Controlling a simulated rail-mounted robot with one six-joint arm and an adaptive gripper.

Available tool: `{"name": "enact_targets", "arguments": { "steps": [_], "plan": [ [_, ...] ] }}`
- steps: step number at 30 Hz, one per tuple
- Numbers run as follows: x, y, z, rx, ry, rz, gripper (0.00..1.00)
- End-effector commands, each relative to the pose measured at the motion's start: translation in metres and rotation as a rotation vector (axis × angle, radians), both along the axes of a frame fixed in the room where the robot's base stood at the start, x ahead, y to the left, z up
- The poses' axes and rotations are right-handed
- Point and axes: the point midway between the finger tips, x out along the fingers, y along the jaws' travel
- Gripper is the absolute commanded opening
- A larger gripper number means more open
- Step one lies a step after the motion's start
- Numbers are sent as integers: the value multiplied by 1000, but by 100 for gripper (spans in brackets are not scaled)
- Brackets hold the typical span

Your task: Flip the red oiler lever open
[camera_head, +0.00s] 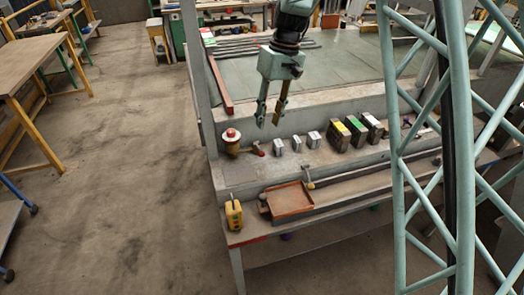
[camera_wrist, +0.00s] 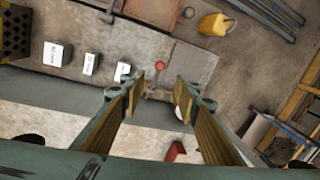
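The oiler (camera_head: 232,142) is a brass-coloured pot with a pale ring and a red top, standing at the left end of the bench. A short arm with a red tip (camera_head: 261,152) reaches right from it, seemingly the lever. In the wrist view, a round red knob (camera_wrist: 160,65) shows just beyond the fingertips, with a brownish piece below it. The oiler's pale ring (camera_wrist: 179,114) is partly hidden by the right finger. My gripper (camera_head: 269,120) is open and empty above the bench, right of and higher than the oiler; it also shows in the wrist view (camera_wrist: 160,93).
Several small metal blocks (camera_head: 296,143) stand right of the oiler, with larger boxes (camera_head: 340,138) beyond. A rusty tray (camera_head: 290,200) and a yellow device (camera_head: 234,215) are on the lower front ledge. A lattice column (camera_head: 459,150) stands at right.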

Motion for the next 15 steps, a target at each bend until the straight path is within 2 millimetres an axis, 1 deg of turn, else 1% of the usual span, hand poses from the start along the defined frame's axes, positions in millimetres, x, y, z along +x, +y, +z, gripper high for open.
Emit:
{"name": "enact_targets", "arguments": {
  "steps": [8,11,15],
  "plan": [
    [0,1,-4,0,0,0,29],
    [-1,2,-10,0,1,0,29],
    [-3,3,-23,-1,3,0,29]
  ]
}}
